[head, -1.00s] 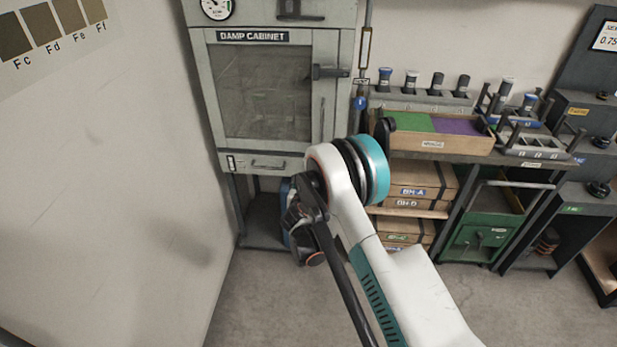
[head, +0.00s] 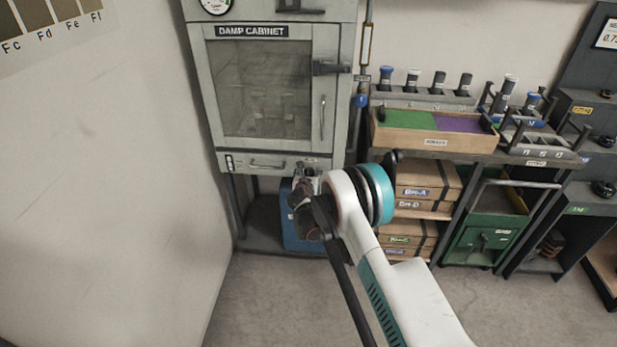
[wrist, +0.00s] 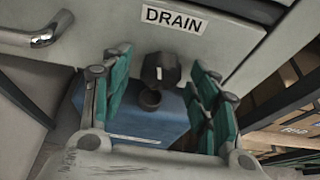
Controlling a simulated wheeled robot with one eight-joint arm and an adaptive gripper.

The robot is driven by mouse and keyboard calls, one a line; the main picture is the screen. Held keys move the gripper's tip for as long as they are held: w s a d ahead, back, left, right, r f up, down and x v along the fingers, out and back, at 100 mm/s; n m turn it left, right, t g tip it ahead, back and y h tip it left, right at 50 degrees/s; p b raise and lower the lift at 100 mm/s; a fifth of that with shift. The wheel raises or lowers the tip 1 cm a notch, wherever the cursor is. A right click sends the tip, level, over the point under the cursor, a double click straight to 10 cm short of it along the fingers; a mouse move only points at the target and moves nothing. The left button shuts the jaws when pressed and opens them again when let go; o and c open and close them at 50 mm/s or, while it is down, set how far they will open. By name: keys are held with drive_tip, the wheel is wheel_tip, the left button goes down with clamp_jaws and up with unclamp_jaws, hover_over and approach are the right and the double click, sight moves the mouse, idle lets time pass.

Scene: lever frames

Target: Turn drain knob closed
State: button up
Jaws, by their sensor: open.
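The drain knob (wrist: 160,70) is a dark, faceted knob below a white DRAIN label (wrist: 174,19) on the cabinet's lower front, in the wrist view. A short dark spout (wrist: 150,98) hangs just under it. My gripper (wrist: 158,88) is open, with teal-padded fingers to the left and right of the knob. I see no finger touching it; the exact depth is hard to tell. In the head view my gripper (head: 306,188) is small and partly hidden by my arm, below the damp cabinet (head: 266,90). The knob cannot be made out there.
A blue container (wrist: 150,125) stands below the spout. A metal drawer handle (wrist: 40,36) is at upper left in the wrist view. A shelf with boxes (head: 415,195) stands right of the cabinet. A pale wall (head: 100,180) is at left. The floor in front is clear.

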drive_tip(key=c, duration=1.1)
drive_tip(key=shift+o, duration=0.2)
drive_tip(key=shift+d+m+y, duration=0.15)
drive_tip(key=shift+m+y, duration=0.15)
drive_tip(key=shift+m, duration=0.2)
drive_tip(key=shift+m+y, duration=0.5)
drive_tip(key=shift+m, duration=0.1)
drive_tip(key=o, duration=1.1)
drive_tip(key=shift+c, duration=0.2)
drive_tip(key=a+v, duration=0.1)
drive_tip(key=v, duration=1.1)
drive_tip(key=shift+d, duration=0.35)
